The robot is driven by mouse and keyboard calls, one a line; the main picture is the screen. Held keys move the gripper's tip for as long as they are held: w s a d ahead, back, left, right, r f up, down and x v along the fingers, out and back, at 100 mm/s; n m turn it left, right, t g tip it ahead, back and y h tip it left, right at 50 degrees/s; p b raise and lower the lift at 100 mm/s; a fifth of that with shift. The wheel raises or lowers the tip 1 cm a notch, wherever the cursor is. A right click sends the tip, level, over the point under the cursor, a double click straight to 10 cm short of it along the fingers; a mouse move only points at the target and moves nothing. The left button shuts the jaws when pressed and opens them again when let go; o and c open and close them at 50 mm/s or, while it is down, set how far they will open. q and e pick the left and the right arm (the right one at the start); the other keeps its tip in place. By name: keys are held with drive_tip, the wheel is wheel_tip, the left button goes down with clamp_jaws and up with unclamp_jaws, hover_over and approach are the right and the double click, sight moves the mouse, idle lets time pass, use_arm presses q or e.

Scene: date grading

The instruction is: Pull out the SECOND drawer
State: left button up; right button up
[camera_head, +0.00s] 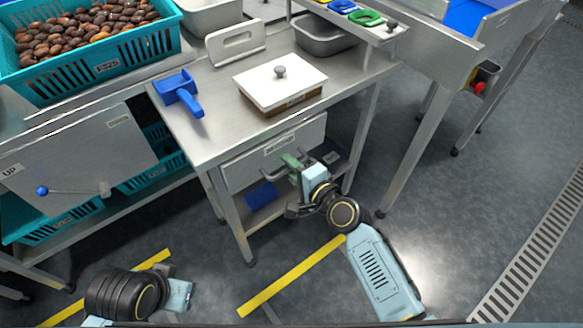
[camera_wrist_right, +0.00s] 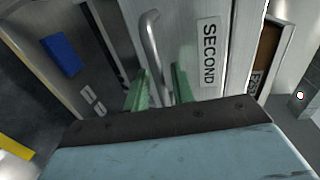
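The drawer labelled SECOND (camera_wrist_right: 235,45) has a pale front with a bar handle (camera_wrist_right: 152,45). In the head view the drawer front (camera_head: 305,135) sits under the steel table top and looks shut. My right gripper (camera_head: 294,161) is at the handle; its green fingers (camera_wrist_right: 161,78) stand apart in the right wrist view. The handle runs between them, with a gap still visible. Part of the handle is hidden by the gripper. My left arm is low at the bottom left of the head view; its light blue gripper body (camera_head: 180,295) shows, but no fingertips.
On the steel table (camera_head: 215,125) are a white-lidded box (camera_head: 280,84), a blue scoop (camera_head: 180,92) and a white stand (camera_head: 235,45). A lower shelf holds a blue block (camera_head: 261,195). Table legs flank the drawer. Floor in front is clear, with yellow stripes (camera_head: 290,277).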

drive_tip(key=shift+c, duration=0.3)
clamp_jaws()
